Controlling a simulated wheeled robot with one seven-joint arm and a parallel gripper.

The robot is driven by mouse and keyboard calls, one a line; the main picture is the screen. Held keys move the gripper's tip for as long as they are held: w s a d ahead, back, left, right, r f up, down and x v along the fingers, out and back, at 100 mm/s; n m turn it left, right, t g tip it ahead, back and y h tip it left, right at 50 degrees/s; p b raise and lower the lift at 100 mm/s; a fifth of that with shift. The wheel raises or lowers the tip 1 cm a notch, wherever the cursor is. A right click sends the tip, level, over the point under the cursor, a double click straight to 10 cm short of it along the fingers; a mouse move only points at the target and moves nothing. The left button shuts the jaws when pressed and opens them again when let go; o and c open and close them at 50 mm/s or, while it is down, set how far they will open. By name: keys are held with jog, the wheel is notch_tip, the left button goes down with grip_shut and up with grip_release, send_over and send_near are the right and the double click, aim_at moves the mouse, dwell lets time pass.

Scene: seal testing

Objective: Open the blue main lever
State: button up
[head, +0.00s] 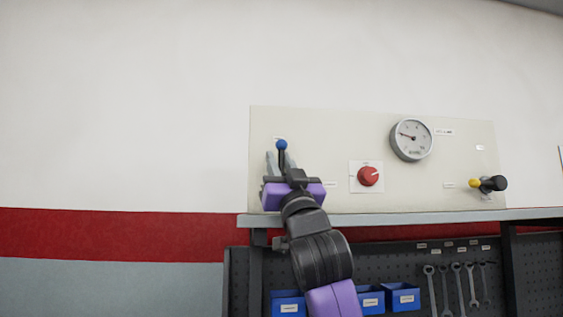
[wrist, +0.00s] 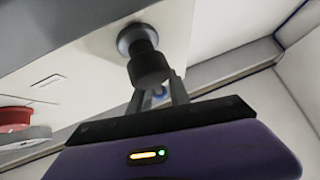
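The blue main lever has a blue ball knob (head: 281,145) on a dark stem and stands near the panel's left end in the head view. The fingers look apart, with a gap wider than the stem. Contact with the lever cannot be made out. My gripper also shows in the wrist view (wrist: 160,98).
The beige panel (head: 330,130) carries a pressure gauge (head: 411,139), a red knob (head: 368,176) and a black-and-yellow valve handle (head: 490,184). Below its ledge (head: 440,215) hang several wrenches (head: 457,290) and blue bins (head: 402,298). The wall to the left is clear.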

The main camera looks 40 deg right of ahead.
jog(key=shift+o, duration=0.3)
jog(key=shift+w+d+f, duration=0.25)
jog(key=shift+d+f, duration=0.05)
jog(key=shift+f, duration=0.1)
jog(key=shift+s+r, duration=0.15)
jog(key=shift+r, duration=0.05)
jog(key=b+v, duration=0.2)
jog(key=v, duration=0.6)
jog(key=shift+b, duration=0.4)
jog(key=shift+a, duration=0.1)
